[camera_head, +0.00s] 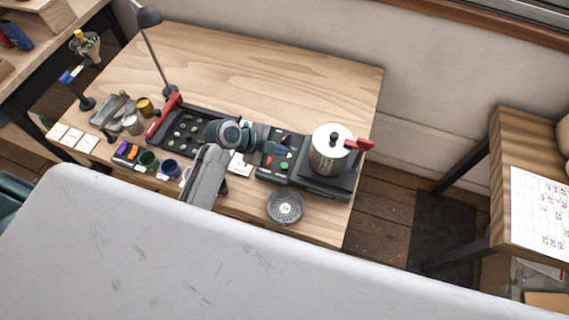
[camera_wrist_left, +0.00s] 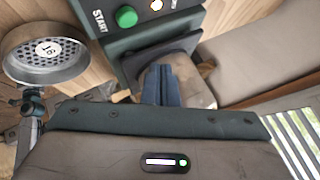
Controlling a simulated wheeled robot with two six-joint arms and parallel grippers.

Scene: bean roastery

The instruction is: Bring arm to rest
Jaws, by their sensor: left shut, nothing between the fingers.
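My left arm reaches over the worktable (camera_head: 300,80) from its front edge. Its left gripper (camera_head: 272,152) is over the control panel of the dark green machine (camera_head: 318,180), left of the silver pot. In the left wrist view the dark finger pair (camera_wrist_left: 160,85) is together, with nothing between the fingers. The machine's panel, with a green START button (camera_wrist_left: 126,16), shows just beyond the fingers. I cannot tell whether the fingers touch the machine. My right gripper is in neither view.
The silver pot (camera_head: 328,156) with a red handle stands on the machine. A round perforated dish (camera_head: 285,205) lies in front of it. A dark tray (camera_head: 209,117), small cups (camera_head: 148,160) and a lamp (camera_head: 149,18) are at left. The table's back is clear.

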